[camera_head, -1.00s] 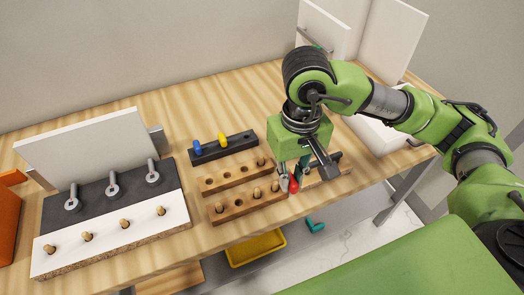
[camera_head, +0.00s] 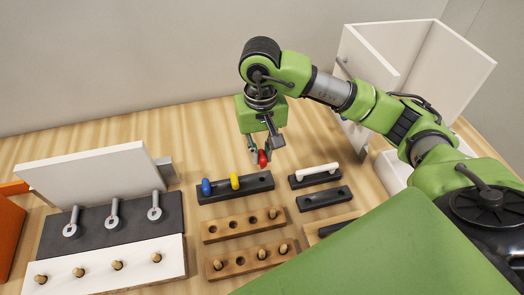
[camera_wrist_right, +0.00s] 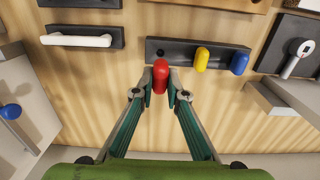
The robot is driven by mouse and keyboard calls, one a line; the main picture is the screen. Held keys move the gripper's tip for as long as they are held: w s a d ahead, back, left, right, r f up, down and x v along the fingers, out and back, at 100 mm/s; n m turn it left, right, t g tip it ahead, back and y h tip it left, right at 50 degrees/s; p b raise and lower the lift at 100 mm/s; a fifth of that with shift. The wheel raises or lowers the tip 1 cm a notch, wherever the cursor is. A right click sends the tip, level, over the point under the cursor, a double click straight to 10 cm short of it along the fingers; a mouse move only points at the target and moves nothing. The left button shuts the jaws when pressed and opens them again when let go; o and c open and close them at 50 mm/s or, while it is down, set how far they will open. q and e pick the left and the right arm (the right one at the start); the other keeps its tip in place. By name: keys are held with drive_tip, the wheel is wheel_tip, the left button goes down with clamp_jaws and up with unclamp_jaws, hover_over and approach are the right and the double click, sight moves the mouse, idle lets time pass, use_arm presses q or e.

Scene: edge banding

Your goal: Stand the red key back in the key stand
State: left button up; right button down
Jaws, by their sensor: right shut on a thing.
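The red key (camera_head: 263,158) is held between the fingertips of my right gripper (camera_head: 262,148), which is shut on it. It also shows in the right wrist view (camera_wrist_right: 160,76), upright between the fingers. The dark key stand (camera_head: 214,195) lies on the table just below and left of the gripper in the head view. A blue key (camera_head: 206,187) and a yellow key (camera_head: 235,181) stand in it. In the right wrist view the stand's bare end (camera_wrist_right: 178,54) with an empty hole is right beside the red key. The red key appears above the stand. My left gripper is not in view.
Two wooden peg racks (camera_head: 225,231) lie in front of the stand. A dark block with a white handle (camera_head: 316,170) lies to the right. A board with rings and pegs (camera_head: 112,222) stands at the left. White panels (camera_head: 440,70) stand at the back right.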

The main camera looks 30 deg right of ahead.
drive_tip(key=shift+s+a+f, duration=0.1)
drive_tip(key=shift+f, duration=0.6)
wheel_tip(320, 180, down, 3)
drive_tip(key=shift+r+b, duration=0.2)
drive_tip(key=shift+b, duration=0.75)
drive_tip(key=shift+f+b, duration=0.3)
drive_tip(key=shift+b, duration=0.15)
drive_tip(key=shift+f+b, duration=0.2)
drive_tip(key=shift+b, duration=0.85)
drive_tip(key=shift+f+b, duration=1.1)
drive_tip(key=shift+b, duration=0.15)
idle(0.8)
drive_tip(key=c, duration=1.9)
unclamp_jaws()
